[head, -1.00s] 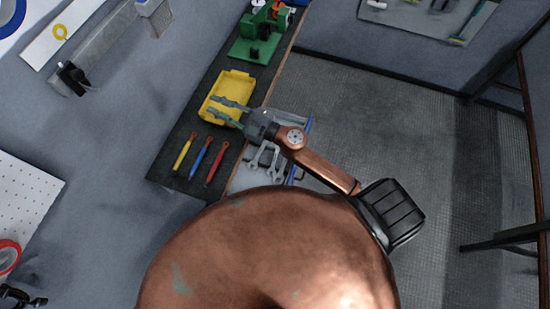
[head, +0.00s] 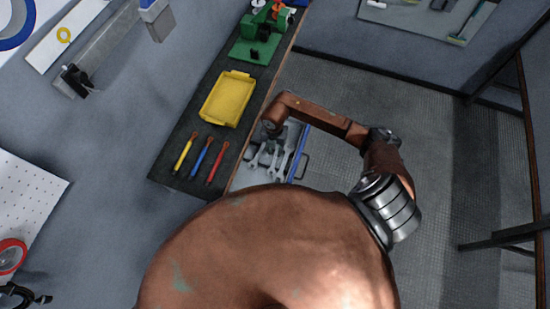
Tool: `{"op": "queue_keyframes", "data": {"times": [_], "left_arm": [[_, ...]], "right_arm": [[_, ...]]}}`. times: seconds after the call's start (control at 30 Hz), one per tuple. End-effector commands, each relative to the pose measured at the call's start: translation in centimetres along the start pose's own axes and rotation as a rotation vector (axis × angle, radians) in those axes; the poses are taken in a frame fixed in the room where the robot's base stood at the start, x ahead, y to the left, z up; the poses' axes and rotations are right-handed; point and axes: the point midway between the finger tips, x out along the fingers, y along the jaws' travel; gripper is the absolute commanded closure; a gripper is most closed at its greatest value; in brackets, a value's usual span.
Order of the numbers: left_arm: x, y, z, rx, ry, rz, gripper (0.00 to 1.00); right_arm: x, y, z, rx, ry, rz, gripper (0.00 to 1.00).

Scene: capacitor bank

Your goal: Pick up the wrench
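Several silver wrenches (head: 286,163) lie in an open drawer (head: 300,152) below the dark bench edge. My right gripper (head: 262,154) points down into this drawer, over the left part of the wrenches. Its fingers are small and dark and blend with the wrenches, so I cannot tell whether they are open or shut, or touching one. My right arm comes in from the right above the drawer. My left gripper is not in view.
A yellow tray (head: 228,99) and three screwdriver-like tools, yellow (head: 183,155), blue (head: 200,160) and red (head: 217,162), lie on the dark mat (head: 178,138). A green vise-like device (head: 258,40) stands behind. Open floor lies right of the drawer.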

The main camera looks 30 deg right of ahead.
Motion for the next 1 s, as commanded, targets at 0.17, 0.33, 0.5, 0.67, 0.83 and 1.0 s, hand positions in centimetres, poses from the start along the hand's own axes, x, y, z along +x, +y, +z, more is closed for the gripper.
{"op": "queue_keyframes", "data": {"times": [0.17, 0.33, 0.5, 0.67, 0.83, 1.0], "left_arm": [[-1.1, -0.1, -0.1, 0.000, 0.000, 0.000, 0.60], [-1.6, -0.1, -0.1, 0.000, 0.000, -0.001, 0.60], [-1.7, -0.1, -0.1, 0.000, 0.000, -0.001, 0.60], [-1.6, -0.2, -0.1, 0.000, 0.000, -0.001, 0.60], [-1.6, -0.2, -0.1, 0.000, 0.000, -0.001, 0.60], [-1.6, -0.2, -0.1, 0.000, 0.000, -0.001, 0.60]], "right_arm": [[2.0, -0.2, -0.1, 0.001, 0.005, 0.000, 0.79], [4.4, -0.1, -0.1, 0.001, 0.003, 0.003, 0.79], [5.4, -0.1, 0.0, -0.002, 0.001, 0.004, 0.79], [5.4, -0.1, 0.0, -0.002, 0.001, 0.004, 0.79], [5.4, -0.1, 0.0, -0.002, 0.001, 0.004, 0.90], [5.3, -0.1, 0.0, -0.002, 0.001, 0.004, 1.00]]}}
